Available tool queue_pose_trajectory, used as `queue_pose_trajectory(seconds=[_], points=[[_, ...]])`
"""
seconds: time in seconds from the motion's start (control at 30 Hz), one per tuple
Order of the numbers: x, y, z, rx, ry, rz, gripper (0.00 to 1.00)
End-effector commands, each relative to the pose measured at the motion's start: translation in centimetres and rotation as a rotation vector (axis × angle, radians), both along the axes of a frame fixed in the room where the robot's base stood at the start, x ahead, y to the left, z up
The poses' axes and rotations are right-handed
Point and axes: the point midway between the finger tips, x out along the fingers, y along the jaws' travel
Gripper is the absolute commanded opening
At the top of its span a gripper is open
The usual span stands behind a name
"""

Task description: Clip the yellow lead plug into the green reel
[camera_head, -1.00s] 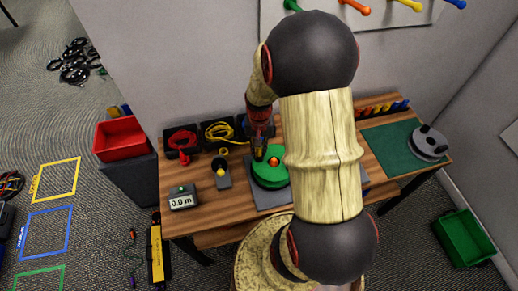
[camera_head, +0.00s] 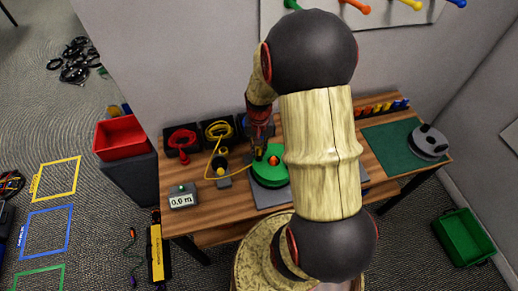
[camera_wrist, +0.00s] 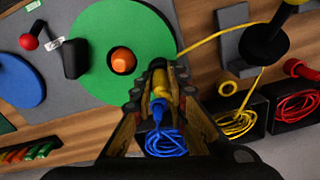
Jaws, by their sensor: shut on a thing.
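My gripper (camera_wrist: 158,85) is shut on the yellow lead plug (camera_wrist: 160,92), whose yellow cable runs off to the right in the wrist view. The green reel (camera_wrist: 90,25), a flat disc with an orange hub (camera_wrist: 122,60), lies beside the gripper tips. In the head view my gripper (camera_head: 258,152) points down at the left edge of the green reel (camera_head: 268,180). The yellow coil (camera_head: 219,130) sits in a black bin. Its lead loops out over the table to my gripper. Whether the plug touches the reel cannot be told.
A dark post (camera_wrist: 262,45) on a grey base stands close to the yellow lead. Red (camera_wrist: 298,107) and blue (camera_wrist: 166,143) coils sit in neighbouring bins. A meter (camera_head: 182,198) reads 0.0 m. A dark crank handle (camera_wrist: 75,58) stands by the reel. A green mat (camera_head: 390,145) lies right.

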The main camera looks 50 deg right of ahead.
Motion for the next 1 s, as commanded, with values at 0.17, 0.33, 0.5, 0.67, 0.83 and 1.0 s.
queue_pose_trajectory(seconds=[0.17, 0.33, 0.5, 0.67, 0.83, 1.0], points=[[-0.1, 0.1, -0.2, 0.001, 0.002, 0.000, 0.16], [-0.1, 0.0, -0.1, 0.001, 0.001, 0.000, 0.26], [-0.1, 0.0, -0.1, 0.001, 0.001, 0.000, 0.35], [0.0, 0.0, -0.1, 0.001, 0.001, 0.000, 0.36], [0.0, 0.0, 0.0, 0.001, 0.001, 0.000, 0.36], [0.1, -0.1, 1.8, -0.002, -0.003, 0.000, 0.36]])
